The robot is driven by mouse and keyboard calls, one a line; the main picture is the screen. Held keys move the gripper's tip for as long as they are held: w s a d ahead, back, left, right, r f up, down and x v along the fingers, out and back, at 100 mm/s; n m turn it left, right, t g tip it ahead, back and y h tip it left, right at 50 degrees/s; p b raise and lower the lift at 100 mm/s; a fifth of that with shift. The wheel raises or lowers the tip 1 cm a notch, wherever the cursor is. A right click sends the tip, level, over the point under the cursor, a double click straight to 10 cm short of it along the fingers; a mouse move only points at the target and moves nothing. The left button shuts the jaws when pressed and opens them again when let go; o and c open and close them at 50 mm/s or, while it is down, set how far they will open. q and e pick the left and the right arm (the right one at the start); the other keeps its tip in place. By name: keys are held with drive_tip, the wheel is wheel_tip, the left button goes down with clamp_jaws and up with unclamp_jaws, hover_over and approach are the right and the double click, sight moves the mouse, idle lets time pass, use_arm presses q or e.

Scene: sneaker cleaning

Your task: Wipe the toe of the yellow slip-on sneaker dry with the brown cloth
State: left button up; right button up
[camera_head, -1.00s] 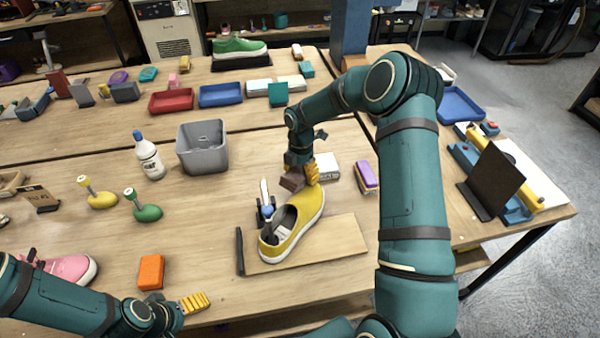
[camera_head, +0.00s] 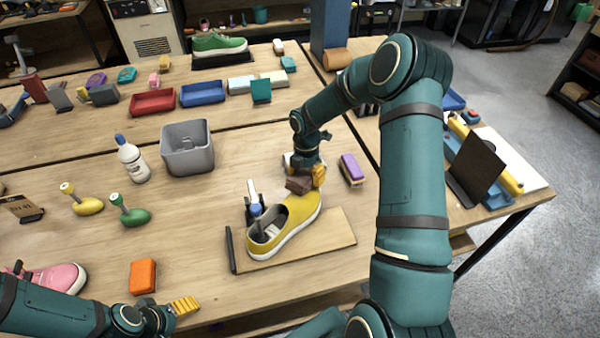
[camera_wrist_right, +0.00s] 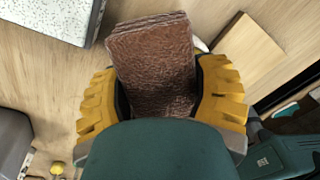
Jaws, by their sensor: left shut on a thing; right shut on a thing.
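The yellow slip-on sneaker (camera_head: 285,222) lies on a wooden board (camera_head: 330,240), its toe pointing away from me and to the right. My right gripper (camera_head: 318,177) is shut on the folded brown cloth (camera_head: 299,182), at the sneaker's toe. The cloth overlaps the toe's far left edge in the head view; I cannot tell whether they touch. In the right wrist view the cloth (camera_wrist_right: 155,65) sits between the yellow fingers and hides most of the sneaker. My left gripper (camera_head: 185,305) is low at the front edge, its fingers together; what it grips is not visible.
A dark-handled tool with a blue ball (camera_head: 256,210) stands at the sneaker's opening. A purple brush (camera_head: 351,168) lies right of the cloth. A grey bin (camera_head: 188,150), a white bottle (camera_head: 132,160) and an orange block (camera_head: 143,276) are to the left.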

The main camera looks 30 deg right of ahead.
use_arm(q)
drive_tip(key=shift+s+d, duration=0.1)
use_arm(e)
drive_tip(key=shift+s+d+f, duration=0.1)
drive_tip(key=shift+s+d, duration=0.2)
drive_tip(key=shift+s, duration=0.2)
use_arm(q)
drive_tip(key=shift+r+p, duration=1.9)
use_arm(e)
drive_tip(key=shift+w+d+r, duration=0.2)
drive_tip(key=shift+r, duration=0.65)
drive_tip(key=shift+w+d+r, duration=0.15)
drive_tip(key=shift+d+r, duration=0.05)
drive_tip(key=shift+r, duration=0.65)
drive_tip(key=shift+w+d+r, duration=0.2)
drive_tip(key=shift+r, duration=0.65)
use_arm(q)
wheel_tip(320, 180, up, 2)
drive_tip(key=shift+p, duration=1)
use_arm(e)
drive_tip(key=w+r, duration=0.1)
drive_tip(key=w+a+r, duration=0.1)
drive_tip(key=w+r, duration=0.1)
drive_tip(key=shift+r, duration=0.1)
use_arm(q)
drive_tip(key=shift+r, duration=0.15)
use_arm(e)
drive_tip(key=shift+w+a+r, duration=0.15)
drive_tip(key=shift+w+r, duration=0.2)
drive_tip(key=shift+w, duration=0.05)
